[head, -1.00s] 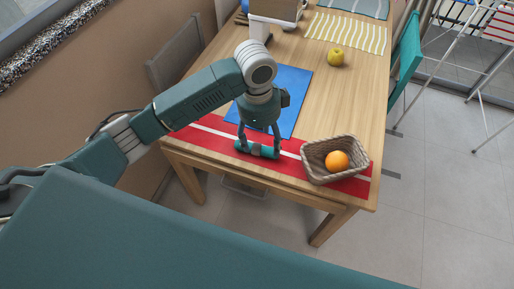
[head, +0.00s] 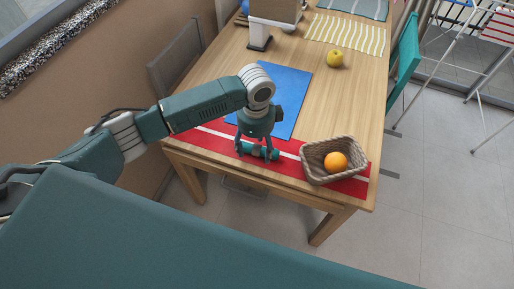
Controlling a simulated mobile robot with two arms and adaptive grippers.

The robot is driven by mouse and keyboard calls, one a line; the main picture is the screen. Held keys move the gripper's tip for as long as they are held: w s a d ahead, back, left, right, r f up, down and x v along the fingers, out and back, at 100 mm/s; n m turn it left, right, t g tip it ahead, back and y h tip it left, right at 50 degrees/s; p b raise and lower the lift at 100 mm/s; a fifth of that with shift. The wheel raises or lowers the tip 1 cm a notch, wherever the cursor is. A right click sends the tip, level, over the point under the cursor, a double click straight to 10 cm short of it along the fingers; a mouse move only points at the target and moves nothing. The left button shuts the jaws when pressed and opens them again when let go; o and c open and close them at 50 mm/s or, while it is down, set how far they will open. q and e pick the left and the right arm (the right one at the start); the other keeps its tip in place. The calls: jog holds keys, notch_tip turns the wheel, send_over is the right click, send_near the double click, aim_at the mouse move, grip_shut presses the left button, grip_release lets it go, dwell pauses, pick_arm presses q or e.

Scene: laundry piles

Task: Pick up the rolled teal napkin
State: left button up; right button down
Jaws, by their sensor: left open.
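The rolled teal napkin (head: 259,152) lies on the red striped mat (head: 215,131) near the front edge of the table, with a darker band around its middle. My left gripper (head: 255,154) is directly above it, pointing down. Its two fingers are apart and reach down around the roll, one toward each end. I cannot tell whether they touch it. My right gripper is not in view.
A wicker basket (head: 316,170) holding an orange (head: 335,162) stands just right of the napkin. A blue mat (head: 293,87) lies behind my left gripper. A yellow apple (head: 335,59) sits further back. Bare wood (head: 340,105) lies between.

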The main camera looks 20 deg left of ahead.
pick_arm(q)
jog(key=shift+f, duration=0.55)
jog(key=c, duration=1.3)
jog(key=shift+r, duration=0.15)
